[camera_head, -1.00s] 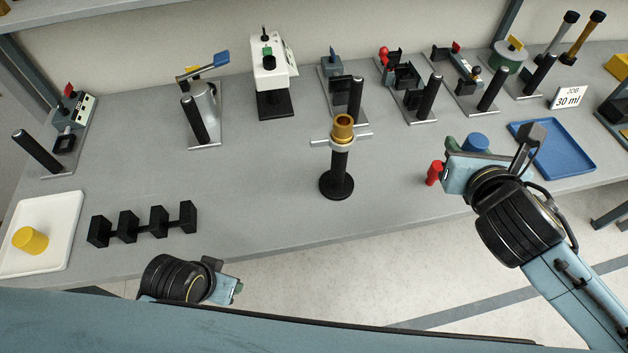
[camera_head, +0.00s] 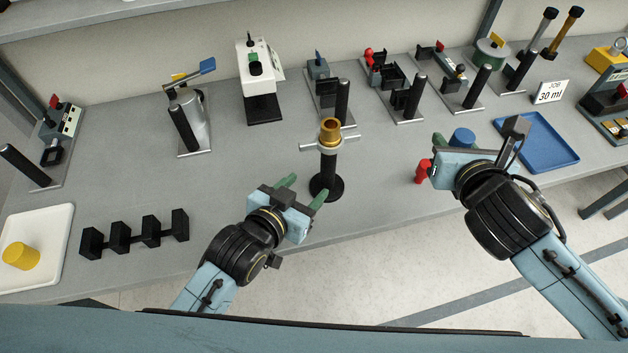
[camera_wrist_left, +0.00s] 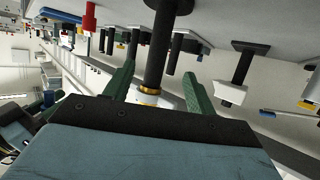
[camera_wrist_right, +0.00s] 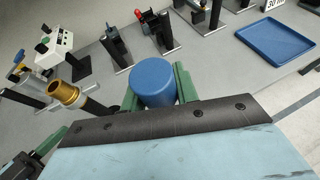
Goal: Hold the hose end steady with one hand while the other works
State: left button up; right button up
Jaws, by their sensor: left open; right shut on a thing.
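A brass fitting (camera_head: 330,131), seemingly the hose end, sits upright on a black stand (camera_head: 327,187) with a grey crossbar at mid-table. My left gripper (camera_head: 305,187) is open and empty in front of the stand, fingers pointing towards it. In the left wrist view the black post (camera_wrist_left: 159,50) shows between the green fingers, with no contact visible. My right gripper (camera_head: 455,150) is shut on a blue cylinder (camera_wrist_right: 152,83), right of the stand; the cylinder also shows in the head view (camera_head: 462,137). Its lower part is hidden.
A red cylinder (camera_head: 422,172) stands close left of my right gripper. A blue tray (camera_head: 545,160) lies further right. Black blocks (camera_head: 120,236) and a white tray (camera_head: 52,222) with a yellow cylinder (camera_head: 20,256) are at left. Several fixtures line the back.

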aim_at(332, 163)
jog(key=w+a+r+n+g+y, duration=0.25)
jog(key=a+r+n+y, duration=0.2)
jog(key=a+r, duration=0.35)
jog(key=w+a+r+n+g+y, duration=0.1)
jog(key=w+a+r+n+y, duration=0.35)
jog(key=a+r, duration=0.35)
pick_arm(q)
jog(key=x, duration=1.2)
jog(key=shift+w+d+r, duration=0.15)
jog(key=shift+r, duration=0.1)
pick_arm(e)
jog(key=s+a+f+n+g+y, duration=0.1)
jog(key=a+f+n+g+y, duration=0.3)
jog(key=a+f+n+g, duration=0.1)
jog(key=a+n+g, duration=0.1)
jog(key=n+g, duration=0.1)
jog(key=g, duration=0.1)
dwell(0.8)
